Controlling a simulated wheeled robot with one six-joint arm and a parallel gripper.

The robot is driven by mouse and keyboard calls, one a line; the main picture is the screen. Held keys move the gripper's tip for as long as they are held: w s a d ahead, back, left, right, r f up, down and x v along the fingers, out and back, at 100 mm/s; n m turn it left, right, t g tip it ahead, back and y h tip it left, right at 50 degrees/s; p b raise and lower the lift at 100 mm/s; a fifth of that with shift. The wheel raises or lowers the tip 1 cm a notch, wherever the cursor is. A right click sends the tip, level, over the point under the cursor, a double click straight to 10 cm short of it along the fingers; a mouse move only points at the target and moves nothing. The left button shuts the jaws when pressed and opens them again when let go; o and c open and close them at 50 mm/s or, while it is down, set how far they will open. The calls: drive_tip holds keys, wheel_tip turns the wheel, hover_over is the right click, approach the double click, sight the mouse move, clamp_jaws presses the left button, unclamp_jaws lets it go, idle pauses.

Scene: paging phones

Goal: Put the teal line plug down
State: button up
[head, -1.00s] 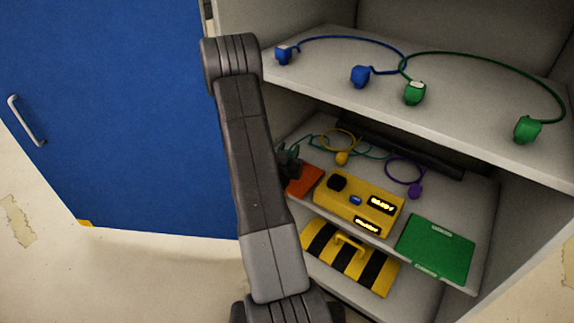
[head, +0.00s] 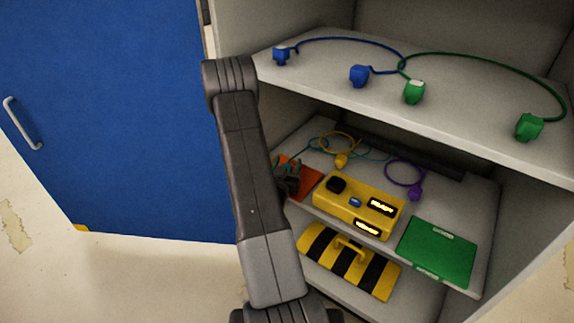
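My gripper (head: 294,172) is small and dark in the head view. It is over the orange-red pad (head: 309,181) at the left of the middle shelf, partly behind my arm. I cannot tell whether its fingers are open or shut on something.
The yellow box (head: 354,207) with lit displays stands right of the pad. A green pad (head: 438,250) lies further right. Yellow (head: 341,160) and purple (head: 415,193) plugs lie behind. Blue (head: 358,76) and green (head: 414,92) plugs sit on the shelf above. The blue door (head: 110,120) stands open left.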

drive_tip(key=shift+r, duration=0.2)
drive_tip(key=v, duration=1.2)
drive_tip(key=shift+p, duration=0.4)
